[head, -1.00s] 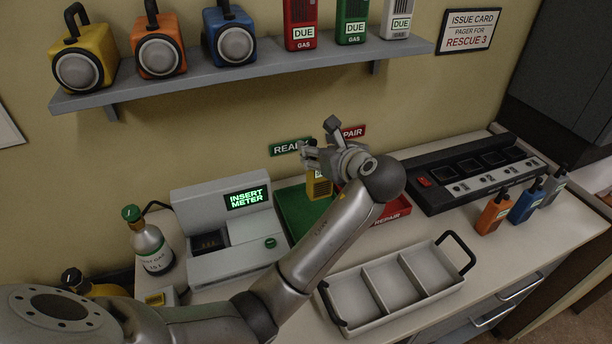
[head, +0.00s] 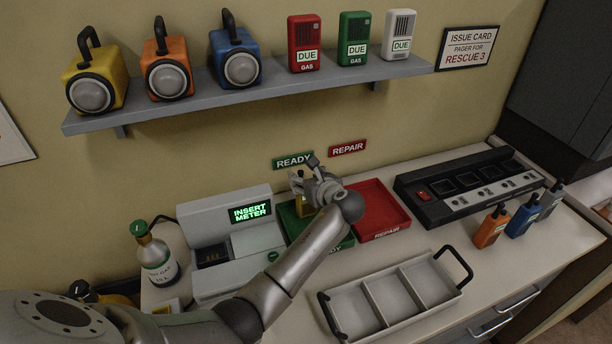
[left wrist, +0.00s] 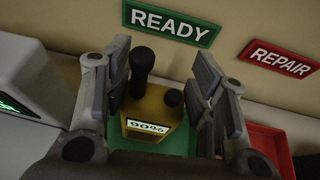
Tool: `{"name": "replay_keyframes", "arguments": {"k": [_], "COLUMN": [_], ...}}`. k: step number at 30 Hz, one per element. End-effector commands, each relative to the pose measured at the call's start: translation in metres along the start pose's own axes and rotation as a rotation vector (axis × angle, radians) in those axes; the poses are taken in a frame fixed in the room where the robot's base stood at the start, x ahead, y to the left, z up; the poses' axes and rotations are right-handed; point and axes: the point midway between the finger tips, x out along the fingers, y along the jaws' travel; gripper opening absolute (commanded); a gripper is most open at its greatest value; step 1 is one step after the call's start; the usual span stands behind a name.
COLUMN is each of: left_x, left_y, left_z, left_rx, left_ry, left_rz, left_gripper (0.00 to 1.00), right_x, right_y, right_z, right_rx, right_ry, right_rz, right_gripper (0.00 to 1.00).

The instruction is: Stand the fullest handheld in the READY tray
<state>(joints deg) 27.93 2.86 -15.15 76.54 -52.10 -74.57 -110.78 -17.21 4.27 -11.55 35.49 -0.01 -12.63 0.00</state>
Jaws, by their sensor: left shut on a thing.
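The yellow handheld (head: 302,208) is upright, its label reading 90% in the left wrist view (left wrist: 153,112). My left gripper (head: 303,187) is shut on it, with one finger on each side in the left wrist view (left wrist: 162,78). The handheld is over or in the green READY tray (head: 291,226), below the READY sign (head: 293,160). Whether its base touches the tray floor is hidden. Orange (head: 490,228), blue (head: 524,222) and grey (head: 550,201) handhelds stand at the right of the counter. My right gripper is not in view.
The empty red REPAIR tray (head: 378,232) lies just right of the green one. The meter station (head: 232,278), showing INSERT METER, is on the left beside a gas bottle (head: 156,255). A black charger (head: 470,204) is at the back right, an empty three-part carrier (head: 396,327) in front.

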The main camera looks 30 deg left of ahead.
Motion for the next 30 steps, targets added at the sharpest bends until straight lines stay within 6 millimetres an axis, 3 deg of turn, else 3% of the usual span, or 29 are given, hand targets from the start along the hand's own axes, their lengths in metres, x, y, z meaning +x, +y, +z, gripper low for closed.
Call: {"name": "replay_keyframes", "arguments": {"k": [8, 9, 14, 26, 30], "left_x": [0.001, 0.001, 0.001, -0.001, -0.015], "left_y": [0.000, 0.000, 0.000, 0.000, -0.001], "left_z": [-0.001, -0.003, -0.003, 0.000, -0.001], "left_rx": [0.000, 0.002, 0.001, -0.002, -0.001], "left_ry": [-0.002, 0.000, 0.000, 0.000, 0.000], "left_rz": [0.000, 0.001, 0.001, 0.000, -0.002], "left_gripper": [0.00, 0.53, 0.74, 0.74, 0.74], "right_x": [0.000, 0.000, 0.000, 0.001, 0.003], "right_y": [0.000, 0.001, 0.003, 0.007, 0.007], "right_z": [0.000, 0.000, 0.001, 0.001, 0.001], "right_rx": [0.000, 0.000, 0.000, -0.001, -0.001], "right_ry": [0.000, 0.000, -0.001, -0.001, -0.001], "right_rz": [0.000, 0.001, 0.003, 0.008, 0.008], "right_gripper": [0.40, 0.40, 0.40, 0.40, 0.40]}}
